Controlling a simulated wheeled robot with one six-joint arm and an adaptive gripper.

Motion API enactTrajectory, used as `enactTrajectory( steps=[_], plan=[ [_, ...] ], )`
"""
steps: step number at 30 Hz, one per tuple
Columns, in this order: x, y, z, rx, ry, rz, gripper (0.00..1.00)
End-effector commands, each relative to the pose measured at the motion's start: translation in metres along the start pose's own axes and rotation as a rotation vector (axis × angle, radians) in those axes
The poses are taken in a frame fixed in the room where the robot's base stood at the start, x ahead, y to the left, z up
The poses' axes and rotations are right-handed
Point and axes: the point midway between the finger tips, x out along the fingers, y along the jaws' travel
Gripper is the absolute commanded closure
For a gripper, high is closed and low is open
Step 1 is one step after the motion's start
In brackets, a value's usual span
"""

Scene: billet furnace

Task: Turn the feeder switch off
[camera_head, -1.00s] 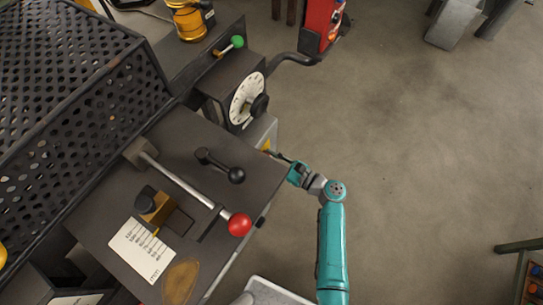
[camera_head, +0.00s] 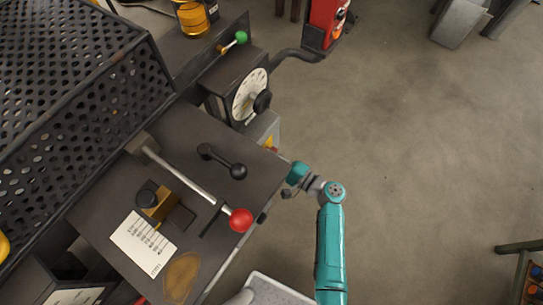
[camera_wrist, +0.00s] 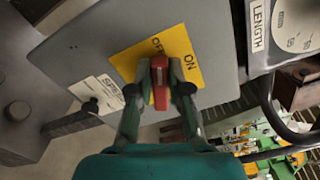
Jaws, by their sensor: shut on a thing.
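The feeder switch has a red lever (camera_wrist: 160,88) on a yellow plate (camera_wrist: 184,42), fixed to a grey box face (camera_wrist: 90,40). The plate reads "OFF", partly covered, above the lever's upper end, and "ON" to its right. My gripper (camera_wrist: 159,82) has one dark finger on each side of the lever and is shut on it. The lever points up in the wrist view; its base is hidden by my gripper. In the head view the grey box (camera_head: 262,130) shows beside the bench edge, and my fingers cannot be made out clearly.
A dial box (camera_head: 248,95) stands above the switch box. The bench top (camera_head: 190,135) carries a red-knobbed lever (camera_head: 240,219) and a black-knobbed crank (camera_head: 238,171). A dark bent pipe (camera_head: 290,56) leads to a red unit (camera_head: 325,22).

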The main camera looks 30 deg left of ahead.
Motion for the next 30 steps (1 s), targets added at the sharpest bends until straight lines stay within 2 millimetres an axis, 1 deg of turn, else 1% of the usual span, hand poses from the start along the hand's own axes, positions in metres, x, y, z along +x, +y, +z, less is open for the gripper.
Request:
enactTrajectory(
  steps=[6,15,22,30],
  plan=[
    [-0.0001,0.0038,-0.0001,-0.177,0.0,0.001,1.0],
    [-0.0001,0.0068,-0.0008,-0.347,0.0,0.001,1.0],
    [-0.0001,0.0077,-0.0012,-0.406,-0.001,0.001,1.0],
    [-0.0002,0.008,-0.0012,-0.421,0.0,0.002,1.0]
  ],
)
